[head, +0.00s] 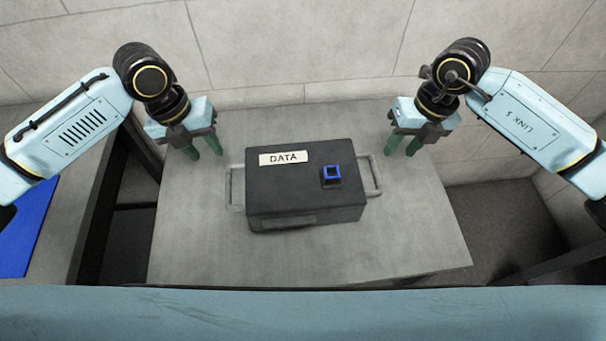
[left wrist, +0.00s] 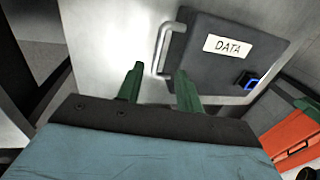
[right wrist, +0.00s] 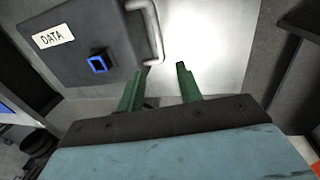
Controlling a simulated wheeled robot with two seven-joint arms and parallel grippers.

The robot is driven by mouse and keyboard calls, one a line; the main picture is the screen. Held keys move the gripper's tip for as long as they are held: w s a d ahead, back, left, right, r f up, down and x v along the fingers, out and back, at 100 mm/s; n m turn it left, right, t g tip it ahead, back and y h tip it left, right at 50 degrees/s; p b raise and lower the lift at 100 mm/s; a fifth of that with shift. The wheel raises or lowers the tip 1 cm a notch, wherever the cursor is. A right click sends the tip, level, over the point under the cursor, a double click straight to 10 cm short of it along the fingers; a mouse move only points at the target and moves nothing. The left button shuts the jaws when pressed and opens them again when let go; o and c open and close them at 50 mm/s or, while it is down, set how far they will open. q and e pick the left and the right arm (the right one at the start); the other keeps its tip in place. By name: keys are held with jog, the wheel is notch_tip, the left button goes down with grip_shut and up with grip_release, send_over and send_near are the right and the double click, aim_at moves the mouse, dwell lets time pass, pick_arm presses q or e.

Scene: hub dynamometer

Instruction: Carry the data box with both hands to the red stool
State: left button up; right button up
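The data box (head: 300,200) is a dark grey case with a white DATA label (head: 283,158) and a blue square fitting on its lid. It sits on a grey table, with a pale handle on each short side. My left gripper (head: 206,150) is open and empty, above and behind the left handle (left wrist: 168,48). My right gripper (head: 403,147) is open and empty, up and to the right of the right handle (right wrist: 150,30). Neither gripper appears to touch the box. The red stool cannot be made out in the head view.
The grey table (head: 410,240) is clear around the box. A blue panel (head: 28,225) lies on another surface at the far left. A wall (head: 300,50) stands close behind the table. An orange-red object (left wrist: 300,140) shows at the lower right of the left wrist view.

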aim_at(228, 178)
pick_arm(q)
jog(key=shift+s, duration=0.1)
pick_arm(e)
jog(key=shift+s+f, duration=0.1)
jog(key=shift+s, duration=0.05)
